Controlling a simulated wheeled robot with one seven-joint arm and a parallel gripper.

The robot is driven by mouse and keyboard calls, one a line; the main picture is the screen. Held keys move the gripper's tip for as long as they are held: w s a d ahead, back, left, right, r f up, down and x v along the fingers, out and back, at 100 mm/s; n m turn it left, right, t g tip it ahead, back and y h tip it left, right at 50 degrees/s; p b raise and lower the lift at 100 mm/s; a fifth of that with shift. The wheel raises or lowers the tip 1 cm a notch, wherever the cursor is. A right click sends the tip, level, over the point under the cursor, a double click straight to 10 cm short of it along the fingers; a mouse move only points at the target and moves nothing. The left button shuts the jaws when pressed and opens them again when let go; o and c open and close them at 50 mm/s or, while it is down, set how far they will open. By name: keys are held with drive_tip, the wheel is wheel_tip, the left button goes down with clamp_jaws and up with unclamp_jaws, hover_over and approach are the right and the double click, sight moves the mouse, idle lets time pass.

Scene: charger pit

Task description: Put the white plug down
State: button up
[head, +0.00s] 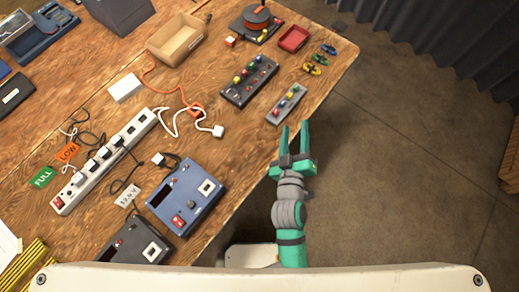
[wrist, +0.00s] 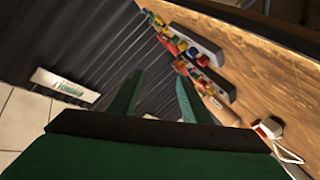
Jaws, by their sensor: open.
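A white plug (head: 218,131) on a white cord lies on the wooden table, right of the power strip. A white plug-like piece also shows at the right of the wrist view (wrist: 270,128), partly against something red. My gripper (head: 294,126) is open and empty, beyond the table's right edge and to the right of the white plug, apart from it. In the wrist view my gripper's (wrist: 160,77) two green fingers are spread with nothing between them.
A white power strip (head: 103,162) holds several plugs. Two racks of coloured pieces, a dark one (head: 248,81) and a grey one (head: 286,104), lie near my gripper. Bare table shows around the white plug.

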drive_tip(key=s+a+m+y, duration=0.1)
drive_tip(key=s+a+m, duration=0.2)
drive_tip(key=s, duration=0.8)
drive_tip(key=s+a+m+y, duration=0.1)
drive_tip(key=s+a+m, duration=0.2)
drive_tip(key=s+a, duration=0.4)
drive_tip(key=s, duration=0.5)
drive_tip(key=shift+a+f, duration=0.25)
drive_tip(key=shift+a, duration=0.15)
